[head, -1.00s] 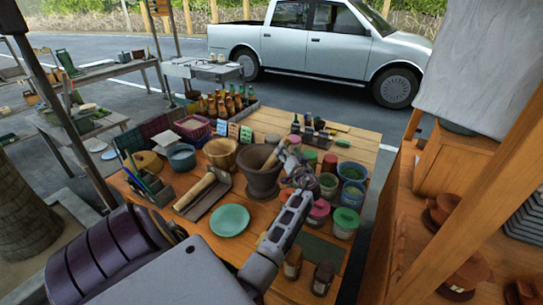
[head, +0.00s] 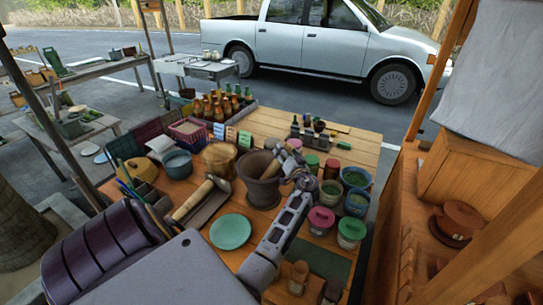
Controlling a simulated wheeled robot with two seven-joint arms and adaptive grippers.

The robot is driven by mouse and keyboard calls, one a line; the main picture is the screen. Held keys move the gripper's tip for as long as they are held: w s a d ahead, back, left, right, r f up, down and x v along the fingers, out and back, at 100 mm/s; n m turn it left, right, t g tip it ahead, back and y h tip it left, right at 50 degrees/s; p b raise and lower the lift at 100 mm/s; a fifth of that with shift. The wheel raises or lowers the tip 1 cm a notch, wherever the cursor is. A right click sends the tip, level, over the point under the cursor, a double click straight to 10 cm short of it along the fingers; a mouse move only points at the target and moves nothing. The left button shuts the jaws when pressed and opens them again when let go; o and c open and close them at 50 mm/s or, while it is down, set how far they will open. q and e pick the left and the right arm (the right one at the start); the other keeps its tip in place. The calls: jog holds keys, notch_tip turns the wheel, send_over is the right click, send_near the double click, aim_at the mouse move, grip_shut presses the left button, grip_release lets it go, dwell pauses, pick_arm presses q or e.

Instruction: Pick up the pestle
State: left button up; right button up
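The dark clay mortar (head: 262,191) stands on the wooden table, right of a wooden bowl. A greyish pestle (head: 270,170) appears to lean in it with its upper end toward the right; it is small and hard to separate from the gripper. My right arm reaches up from the bottom centre, and its gripper (head: 291,157) is at the mortar's right rim, beside the upper end of the pestle. The fingers are too small and overlapped to show whether they grip it. My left gripper is not in view.
A teal plate (head: 230,232) lies in front of the mortar. A wooden roller (head: 193,201) lies in a grey tray to its left. Bottles (head: 212,106) stand behind. A wooden shelf (head: 450,180) bounds the right.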

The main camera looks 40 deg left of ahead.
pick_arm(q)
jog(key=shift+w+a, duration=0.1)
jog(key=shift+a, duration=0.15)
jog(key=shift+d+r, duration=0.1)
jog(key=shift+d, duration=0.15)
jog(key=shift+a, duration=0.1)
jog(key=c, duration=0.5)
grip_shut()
